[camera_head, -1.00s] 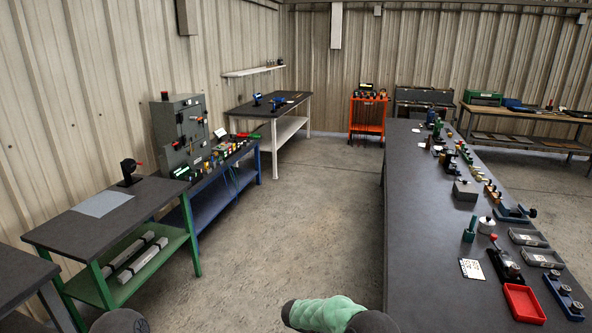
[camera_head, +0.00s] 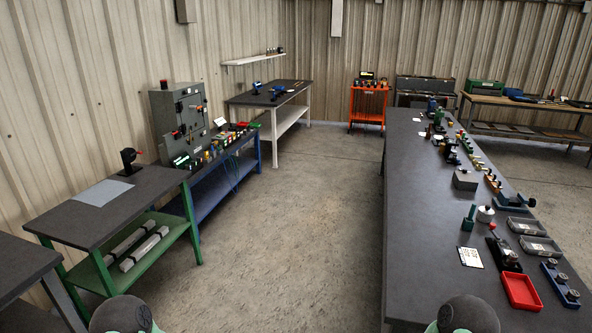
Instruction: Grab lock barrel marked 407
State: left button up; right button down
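No lock barrel marked 407 can be made out; the small parts are too small for any marking to be read. Many small coloured parts stand along the long dark table (camera_head: 420,250) on the right. More small parts lie on the blue-legged bench (camera_head: 226,150) at the left, beside a grey enclosure (camera_head: 180,118). Neither of my grippers is in view; only rounded parts of my arms show at the bottom edge.
A red tray (camera_head: 521,291), grey trays (camera_head: 540,246) and a white card (camera_head: 470,257) lie on the right table. A green-framed bench (camera_head: 120,205) stands at the left. An orange cart (camera_head: 368,104) stands at the back. The concrete floor (camera_head: 290,220) between is clear.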

aim_at(512, 257)
jog(key=z, duration=1.5)
jog(key=u, duration=0.4)
jog(key=l+u, duration=0.3)
jog(key=u, duration=0.2)
jog(key=l+u, duration=0.75)
jog(key=u, duration=0.25)
jog(key=l+u, duration=0.45)
jog(key=k+j, duration=0.05)
jog(key=j, duration=0.1)
